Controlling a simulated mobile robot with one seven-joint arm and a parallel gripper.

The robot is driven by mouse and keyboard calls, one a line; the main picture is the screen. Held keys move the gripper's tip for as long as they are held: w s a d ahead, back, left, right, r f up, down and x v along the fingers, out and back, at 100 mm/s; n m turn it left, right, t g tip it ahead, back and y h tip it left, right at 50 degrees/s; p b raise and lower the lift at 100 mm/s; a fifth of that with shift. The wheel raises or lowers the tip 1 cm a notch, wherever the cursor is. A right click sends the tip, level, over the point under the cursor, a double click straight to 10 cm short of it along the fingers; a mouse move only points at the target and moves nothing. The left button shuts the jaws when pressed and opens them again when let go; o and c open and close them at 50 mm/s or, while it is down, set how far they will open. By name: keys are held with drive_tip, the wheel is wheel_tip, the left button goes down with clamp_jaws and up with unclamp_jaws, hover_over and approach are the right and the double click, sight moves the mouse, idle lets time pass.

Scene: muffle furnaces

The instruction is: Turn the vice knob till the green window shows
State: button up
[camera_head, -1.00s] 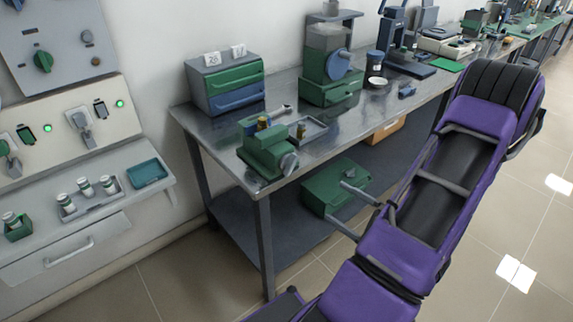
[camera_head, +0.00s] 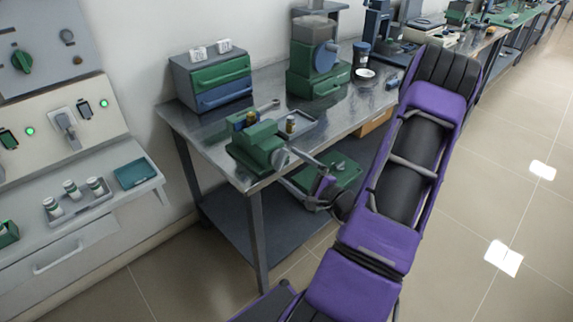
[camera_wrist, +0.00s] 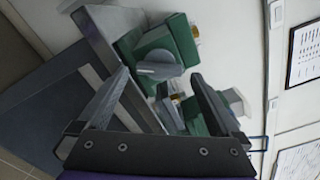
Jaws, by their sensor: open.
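The green vice (camera_head: 254,146) stands at the near corner of the metal workbench. Its grey knob (camera_head: 279,158) faces the front right. In the wrist view, the vice (camera_wrist: 168,42) appears turned on its side, and the grey knob (camera_wrist: 158,70) shows as a flat-winged handle. My gripper (camera_head: 285,166) is open, with its fingertips close to the knob. In the wrist view, my gripper (camera_wrist: 158,76) has its two fingers on either side of the knob's line, apart from each other. I cannot tell if either touches it. I cannot make out a green window.
On the workbench (camera_head: 222,154) behind the vice are a small tray (camera_head: 309,123), a drawer box (camera_head: 211,78) and a green machine (camera_head: 316,60). A green box (camera_head: 341,174) is on the lower shelf. The furnace panel (camera_head: 40,128) is at left. Floor at right is clear.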

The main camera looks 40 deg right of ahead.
sight(280, 159)
drive_tip(key=shift+w+a, duration=0.1)
drive_tip(key=shift+w, duration=1.3)
drive_tip(key=c, duration=1.1)
drive_tip(key=shift+c, duration=0.2)
